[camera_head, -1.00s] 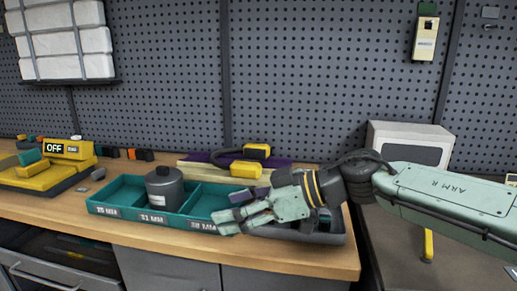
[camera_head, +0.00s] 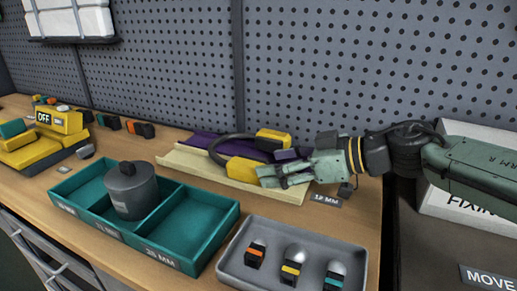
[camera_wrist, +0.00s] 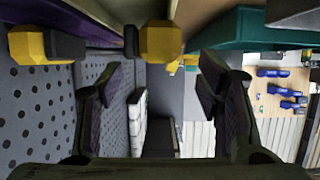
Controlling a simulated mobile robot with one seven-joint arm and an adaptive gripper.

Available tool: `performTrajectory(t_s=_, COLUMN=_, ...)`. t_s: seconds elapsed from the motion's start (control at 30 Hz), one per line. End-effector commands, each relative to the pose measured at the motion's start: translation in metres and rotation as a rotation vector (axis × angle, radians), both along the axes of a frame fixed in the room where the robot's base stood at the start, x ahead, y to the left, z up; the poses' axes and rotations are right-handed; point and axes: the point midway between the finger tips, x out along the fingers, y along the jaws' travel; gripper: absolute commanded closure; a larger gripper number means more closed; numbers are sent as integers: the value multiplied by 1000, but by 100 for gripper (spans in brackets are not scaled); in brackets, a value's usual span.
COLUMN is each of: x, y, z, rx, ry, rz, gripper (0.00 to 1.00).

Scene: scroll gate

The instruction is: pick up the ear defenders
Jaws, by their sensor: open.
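The ear defenders have two yellow cups joined by a dark curved headband. They lie on a pale wooden tray (camera_head: 190,166) with purple lining at the back of the bench. The near cup of the ear defenders (camera_head: 243,171) is just left of my gripper (camera_head: 272,175), whose fingers overlap its right edge in the head view. The far cup sits behind, towards the pegboard. In the wrist view my gripper (camera_wrist: 161,82) is open and empty. The near cup of the ear defenders (camera_wrist: 160,43) shows beyond the gap between the fingers, the other cup at far left. Contact cannot be told.
A teal divided tray (camera_head: 206,226) holding a dark grey lidded pot (camera_head: 131,190) stands in front left. A grey tray (camera_head: 240,262) with several small banded pieces is in front. The pegboard (camera_head: 330,60) rises behind, and a white box (camera_head: 450,195) stands at right.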

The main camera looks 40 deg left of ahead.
Motion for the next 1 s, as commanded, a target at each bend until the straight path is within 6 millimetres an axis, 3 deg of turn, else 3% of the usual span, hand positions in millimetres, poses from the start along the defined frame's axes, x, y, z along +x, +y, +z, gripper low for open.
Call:
performTrajectory(t_s=0.6, x=-16, y=65, z=-22, rx=1, ry=2, rz=1, gripper=40)
performTrajectory(t_s=0.87, x=-15, y=67, z=-24, rx=1, ry=1, rz=-1, gripper=40)
performTrajectory(t_s=1.0, x=-15, y=67, z=-24, rx=1, ry=1, rz=-1, gripper=49)
